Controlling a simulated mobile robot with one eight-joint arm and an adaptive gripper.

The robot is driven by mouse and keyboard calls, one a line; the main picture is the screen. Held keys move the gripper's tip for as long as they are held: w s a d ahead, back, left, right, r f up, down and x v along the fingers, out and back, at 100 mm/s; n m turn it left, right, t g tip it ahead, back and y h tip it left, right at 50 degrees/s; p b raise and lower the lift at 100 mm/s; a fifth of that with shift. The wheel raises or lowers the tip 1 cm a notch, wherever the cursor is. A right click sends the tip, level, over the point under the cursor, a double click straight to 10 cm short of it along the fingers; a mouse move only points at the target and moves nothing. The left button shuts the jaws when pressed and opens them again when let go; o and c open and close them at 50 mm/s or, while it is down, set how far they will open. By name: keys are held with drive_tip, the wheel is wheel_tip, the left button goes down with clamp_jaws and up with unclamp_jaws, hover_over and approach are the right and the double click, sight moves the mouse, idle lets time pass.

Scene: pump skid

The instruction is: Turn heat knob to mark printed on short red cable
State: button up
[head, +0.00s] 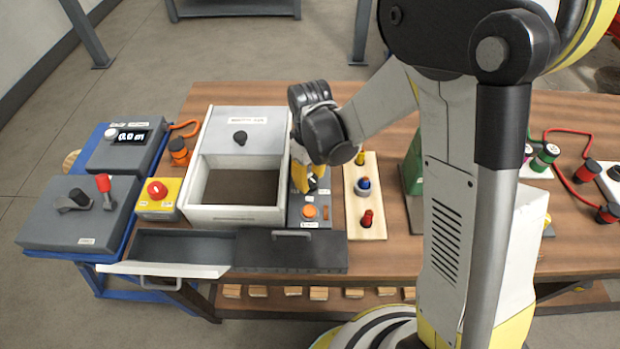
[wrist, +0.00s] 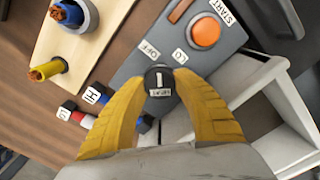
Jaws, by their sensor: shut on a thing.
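The heat knob (wrist: 160,82) is a dark round knob with a white pointer line, on a grey control panel (wrist: 190,62). My gripper (wrist: 160,98) has its yellow fingers closed on either side of the knob. The pointer line points up the wrist picture, between OFF and LO. In the head view my gripper (head: 308,181) reaches down onto the panel (head: 322,222). Red cable (head: 562,178) lies at the right of the table with dark-and-red plugs; no printed mark is readable on it.
An orange START button (wrist: 206,32) sits beside the knob. A white box (head: 236,215) stands left of the panel and a wooden board with coloured pegs (head: 374,228) right of it. Left are a yellow box with a red button (head: 158,198) and grey units.

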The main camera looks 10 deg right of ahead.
sight(310, 178)
drive_tip(key=m, duration=0.4)
drive_tip(key=shift+m+b, duration=0.3)
drive_tip(key=shift+b, duration=0.05)
drive_tip(key=shift+m, duration=2)
drive_tip(key=o, duration=1.2)
drive_tip(key=shift+r, duration=0.1)
wheel_tip(310, 178, up, 12)
drive_tip(key=shift+f, duration=0.1)
